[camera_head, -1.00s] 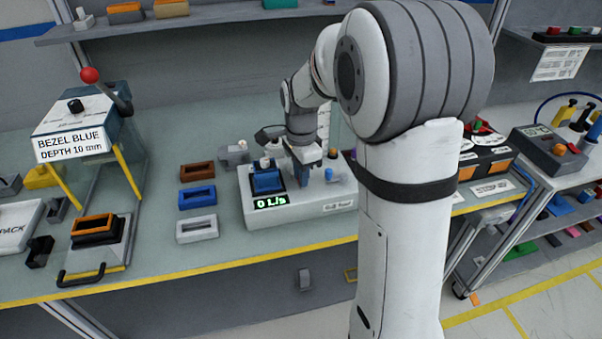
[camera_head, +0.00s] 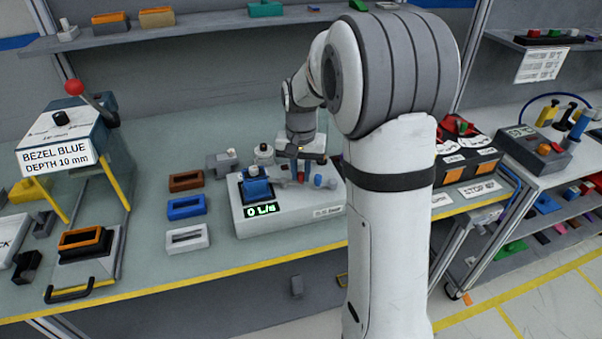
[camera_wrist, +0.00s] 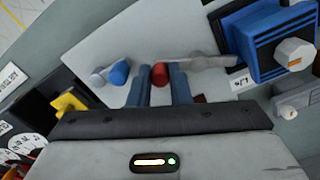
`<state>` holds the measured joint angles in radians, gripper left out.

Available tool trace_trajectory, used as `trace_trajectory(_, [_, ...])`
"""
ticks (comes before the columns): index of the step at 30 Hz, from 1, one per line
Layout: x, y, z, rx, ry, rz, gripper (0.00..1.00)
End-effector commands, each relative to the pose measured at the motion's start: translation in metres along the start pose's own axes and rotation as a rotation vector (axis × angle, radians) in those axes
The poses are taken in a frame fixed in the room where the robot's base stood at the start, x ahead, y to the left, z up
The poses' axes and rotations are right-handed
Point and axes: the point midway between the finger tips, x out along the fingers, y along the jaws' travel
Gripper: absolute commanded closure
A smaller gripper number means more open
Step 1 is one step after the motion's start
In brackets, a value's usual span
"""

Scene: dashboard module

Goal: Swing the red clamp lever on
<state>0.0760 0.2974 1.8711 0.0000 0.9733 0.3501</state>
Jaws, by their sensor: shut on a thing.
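The clamp lever shows in the wrist view as a grey bar with a red grip (camera_wrist: 160,74). The red grip lies between the two blue fingers of my gripper (camera_wrist: 159,82), which is shut on it. The bar runs right from the grip toward a blue block (camera_wrist: 262,42) with a pale knob. A blue-tipped plug (camera_wrist: 119,72) stands just left of the fingers. In the head view my gripper (camera_head: 302,172) is over the white test box (camera_head: 290,217), right of the blue block (camera_head: 257,189). The lever is small and partly hidden there.
The box display (camera_head: 261,210) reads 0 L/s. Brown, blue (camera_head: 186,207) and white bezels lie left of the box. A press (camera_head: 75,150) with a red-knobbed handle stands farther left. A bin rack (camera_head: 465,165) stands right, partly behind my arm.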

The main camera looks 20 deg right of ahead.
Motion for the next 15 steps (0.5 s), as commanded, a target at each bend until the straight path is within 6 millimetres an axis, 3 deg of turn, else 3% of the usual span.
trace_trajectory(15, [-0.001, -0.003, -0.017, -0.361, 0.002, 0.0, 1.0])
